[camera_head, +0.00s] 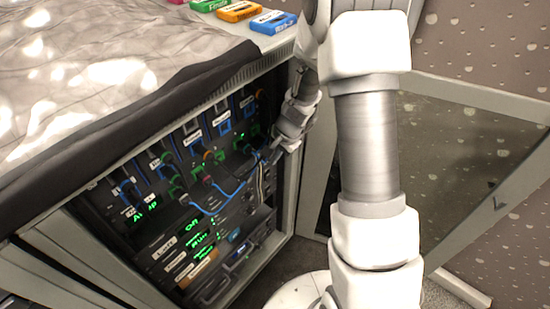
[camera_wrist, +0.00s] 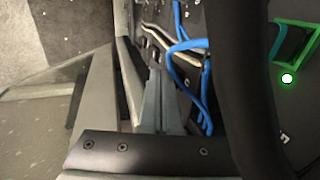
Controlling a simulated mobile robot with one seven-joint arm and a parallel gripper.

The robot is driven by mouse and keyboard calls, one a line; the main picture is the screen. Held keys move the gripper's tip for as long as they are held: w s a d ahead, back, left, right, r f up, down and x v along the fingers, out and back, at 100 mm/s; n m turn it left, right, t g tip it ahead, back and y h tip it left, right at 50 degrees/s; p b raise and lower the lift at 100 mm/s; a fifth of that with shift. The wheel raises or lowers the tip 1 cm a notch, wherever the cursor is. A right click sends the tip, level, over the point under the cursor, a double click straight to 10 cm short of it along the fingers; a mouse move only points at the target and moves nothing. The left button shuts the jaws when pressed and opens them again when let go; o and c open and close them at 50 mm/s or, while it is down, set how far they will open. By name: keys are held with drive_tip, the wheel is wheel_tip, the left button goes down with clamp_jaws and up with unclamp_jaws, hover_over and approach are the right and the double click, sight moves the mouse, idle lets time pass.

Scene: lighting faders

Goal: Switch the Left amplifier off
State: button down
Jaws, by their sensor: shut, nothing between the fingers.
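The equipment rack (camera_head: 286,205) stands open under the covered desk. A small plate that seems to read "Left" (camera_head: 165,249) is low on its front, beside green lit text that seems to read "ON" (camera_head: 192,226) and "RUN" (camera_head: 200,240). The Left amplifier's switch is too small to make out. My gripper (camera_head: 268,157) is shut and empty at the rack's right side, above and right of that plate. In the wrist view, its grey fingers (camera_wrist: 157,85) point at the dark panel near blue cables; I cannot tell whether they touch anything.
Blue cables (camera_head: 228,195) hang across the rack front. The open door (camera_head: 460,165) stands to the right. Coloured labelled blocks (camera_head: 240,11) lie on the desk.

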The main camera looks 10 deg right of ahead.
drive_tip(key=shift+r, duration=0.1)
drive_tip(key=shift+r+p, duration=0.65)
drive_tip(key=shift+r, duration=0.1)
drive_tip(key=shift+d, duration=0.1)
